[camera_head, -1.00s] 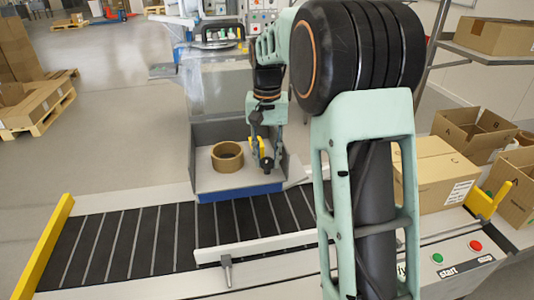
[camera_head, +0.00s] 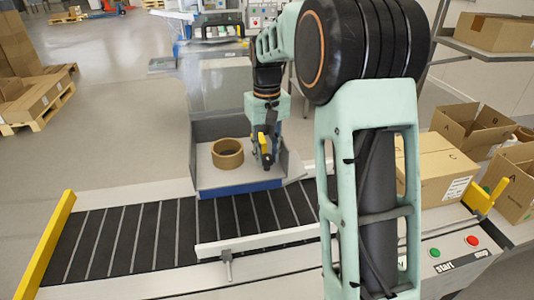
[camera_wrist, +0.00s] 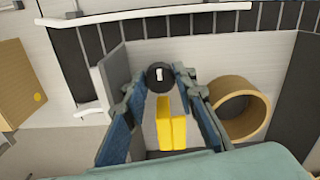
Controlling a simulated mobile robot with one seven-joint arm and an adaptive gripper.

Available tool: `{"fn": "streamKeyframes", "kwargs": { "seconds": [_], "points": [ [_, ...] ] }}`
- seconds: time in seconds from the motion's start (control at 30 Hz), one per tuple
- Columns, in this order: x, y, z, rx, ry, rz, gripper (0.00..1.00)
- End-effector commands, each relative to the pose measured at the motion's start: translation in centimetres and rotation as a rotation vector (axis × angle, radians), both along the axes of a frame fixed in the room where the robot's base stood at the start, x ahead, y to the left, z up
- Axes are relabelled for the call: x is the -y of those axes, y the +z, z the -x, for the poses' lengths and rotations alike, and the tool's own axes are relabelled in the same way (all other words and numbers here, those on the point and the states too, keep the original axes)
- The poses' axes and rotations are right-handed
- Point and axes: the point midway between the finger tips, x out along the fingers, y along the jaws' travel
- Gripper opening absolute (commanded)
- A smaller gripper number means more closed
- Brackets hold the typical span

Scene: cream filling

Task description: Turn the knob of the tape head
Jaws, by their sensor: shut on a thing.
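The tape head's knob is a round black disc (camera_wrist: 160,77) with a white mark, seen in the wrist view between my fingertips. A yellow part (camera_wrist: 171,130) lies just below it between the fingers, and it also shows in the head view (camera_head: 262,142). My gripper (camera_wrist: 162,84) is shut on the knob, one finger on each side. In the head view my gripper (camera_head: 267,157) points down into the right side of a grey tray with a blue front edge (camera_head: 240,190). The fingers partly hide the knob there.
A brown tape roll (camera_head: 228,153) stands left of my gripper in the tray, close to one finger in the wrist view (camera_wrist: 238,108). Grey side walls flank the gripper. Cardboard boxes (camera_head: 435,170) stand at the right.

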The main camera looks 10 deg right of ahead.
Motion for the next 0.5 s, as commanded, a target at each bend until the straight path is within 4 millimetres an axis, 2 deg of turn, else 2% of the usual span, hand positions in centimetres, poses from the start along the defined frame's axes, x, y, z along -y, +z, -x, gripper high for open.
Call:
{"fn": "streamKeyframes", "kwargs": {
  "seconds": [0.2,0.23,0.4,0.5],
  "points": [
    [-0.02,0.06,-0.06,0.002,0.001,0.000,0.01],
    [-0.02,0.06,-0.06,0.002,0.001,0.000,0.27],
    [0.00,0.05,-0.04,0.002,0.000,0.000,0.43],
    [0.09,0.04,-0.04,0.001,-0.001,0.001,0.43]
  ]
}}
